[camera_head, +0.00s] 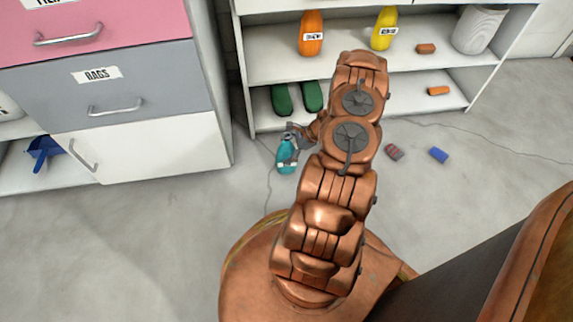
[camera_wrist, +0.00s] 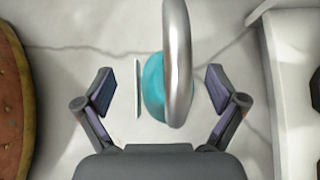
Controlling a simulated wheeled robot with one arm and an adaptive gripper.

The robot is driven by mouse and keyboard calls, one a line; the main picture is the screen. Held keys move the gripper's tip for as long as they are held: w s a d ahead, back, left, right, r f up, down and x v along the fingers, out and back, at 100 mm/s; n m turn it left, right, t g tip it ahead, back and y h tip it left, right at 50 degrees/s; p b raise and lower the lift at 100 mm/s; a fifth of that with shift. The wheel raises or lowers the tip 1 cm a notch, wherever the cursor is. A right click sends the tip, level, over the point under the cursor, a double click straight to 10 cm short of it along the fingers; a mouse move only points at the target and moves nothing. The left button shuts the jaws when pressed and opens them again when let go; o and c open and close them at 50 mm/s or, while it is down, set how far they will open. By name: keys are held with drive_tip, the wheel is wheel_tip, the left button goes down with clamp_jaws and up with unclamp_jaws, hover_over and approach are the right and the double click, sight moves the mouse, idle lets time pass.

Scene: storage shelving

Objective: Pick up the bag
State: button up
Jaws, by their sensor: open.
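A rounded teal object (camera_head: 286,158), which seems to be the bag, is at floor level in front of the shelving. In the wrist view the teal body (camera_wrist: 152,88) shows between the fingers, with a thick silver loop (camera_wrist: 178,50) over its right part and a thin pale plate or label (camera_wrist: 138,88) at its left. My gripper (camera_wrist: 159,90) is open, one finger on each side, with gaps on both sides. In the head view my gripper (camera_head: 296,143) is over the teal object and partly hides it. I cannot tell its exact height above it.
White shelving (camera_head: 420,50) behind holds an orange bottle-like item (camera_head: 311,34), a yellow one (camera_head: 384,28) and green items (camera_head: 283,99). A drawer cabinet (camera_head: 130,100) stands left. A dark red block (camera_head: 394,152) and blue block (camera_head: 438,155) lie on the floor at right.

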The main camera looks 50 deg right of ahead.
drive_tip(key=shift+x, duration=1.1)
drive_tip(key=shift+c, duration=0.4)
clamp_jaws()
